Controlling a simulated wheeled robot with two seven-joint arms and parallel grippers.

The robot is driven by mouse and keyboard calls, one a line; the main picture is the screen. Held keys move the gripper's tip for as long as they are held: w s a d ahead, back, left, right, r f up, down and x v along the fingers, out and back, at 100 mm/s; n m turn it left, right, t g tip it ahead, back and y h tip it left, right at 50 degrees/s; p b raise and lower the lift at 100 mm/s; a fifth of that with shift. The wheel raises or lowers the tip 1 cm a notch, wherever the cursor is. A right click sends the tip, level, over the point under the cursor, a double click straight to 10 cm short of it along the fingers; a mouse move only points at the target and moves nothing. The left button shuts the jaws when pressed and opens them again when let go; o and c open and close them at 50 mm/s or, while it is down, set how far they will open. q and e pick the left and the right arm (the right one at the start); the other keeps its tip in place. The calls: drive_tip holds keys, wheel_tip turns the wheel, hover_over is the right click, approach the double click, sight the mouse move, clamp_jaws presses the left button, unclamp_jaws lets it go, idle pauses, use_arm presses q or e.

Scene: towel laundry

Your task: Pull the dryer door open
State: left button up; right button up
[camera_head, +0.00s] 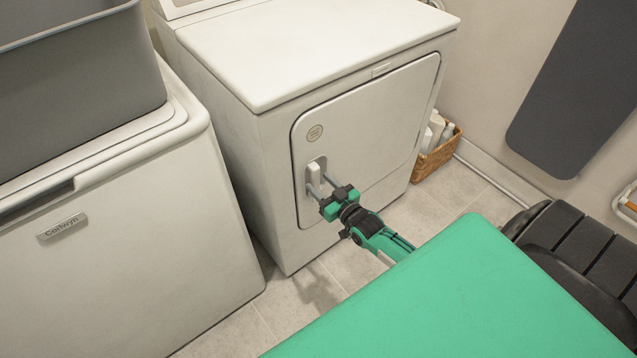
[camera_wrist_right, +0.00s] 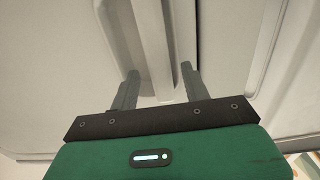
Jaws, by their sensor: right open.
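The white dryer (camera_head: 300,50) stands in the middle of the head view. Its front door (camera_head: 378,120) is flush with the front and looks shut. The door handle (camera_head: 314,174) is a pale upright bar in a recess at the door's left edge. My right gripper (camera_head: 322,187) is at the handle with its fingers open. In the right wrist view the handle bar (camera_wrist_right: 156,50) runs between the two spread fingers (camera_wrist_right: 160,84), with gaps beside it. My left gripper is not in view.
A white washer (camera_head: 130,220) stands at the left with a grey basket (camera_head: 80,85) on top. A wicker basket (camera_head: 432,158) with bottles sits on the floor right of the dryer. A dark board (camera_head: 580,90) is at the right wall. Tiled floor (camera_head: 345,265) lies before the dryer.

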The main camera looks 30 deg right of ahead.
drive_tip(key=shift+w+a, duration=0.1)
drive_tip(key=shift+w, duration=0.7)
clamp_jaws()
